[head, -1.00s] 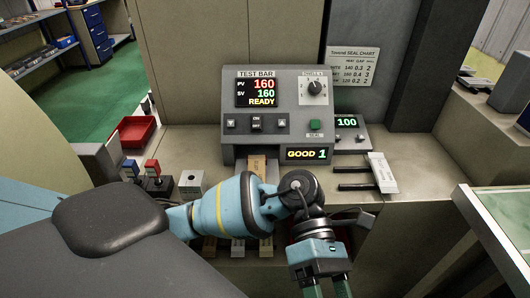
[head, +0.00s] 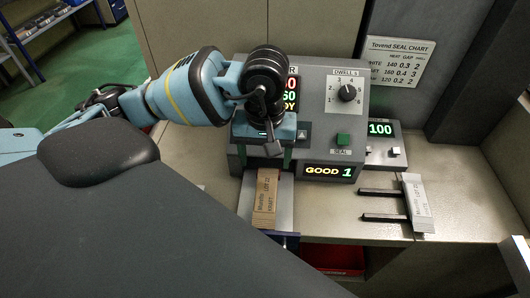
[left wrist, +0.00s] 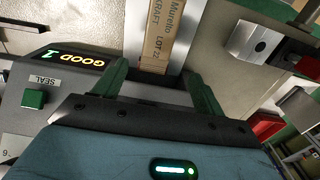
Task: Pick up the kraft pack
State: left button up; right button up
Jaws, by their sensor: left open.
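The kraft pack (head: 266,203) is a brown, flat, narrow pack with printed text. It lies on a pale metal tray (head: 286,205) at the front of the test bar machine. In the left wrist view the pack (left wrist: 166,32) reads "Muretto KRAFT LOT 22". My left gripper (head: 266,163) is open above the machine end of the pack, pointing down. Its two green fingers (left wrist: 156,68) stand apart, one to each side of the pack's line, and nothing is held. The gripper partly hides the machine's display. My right gripper is not in view.
The grey machine (head: 330,130) has a dial, a green SEAL button and a "GOOD 1" display (head: 329,171). A whitish pack (head: 416,203) lies across two dark prongs to the right. A red bin (head: 333,258) is below the counter's front.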

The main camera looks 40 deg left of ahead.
aim_at(267, 183)
pick_arm(q)
jog(key=shift+s+d+f, duration=0.15)
jog(key=shift+s+f, duration=0.05)
jog(key=shift+f, duration=0.75)
jog(key=shift+w+f, duration=0.1)
jog(key=shift+f, duration=0.75)
notch_tip(267, 183, down, 4)
jog(key=shift+w+d+f+p, duration=0.1)
jog(key=shift+d+p, duration=0.05)
jog(key=shift+p, duration=0.2)
jog(key=c, duration=1.1)
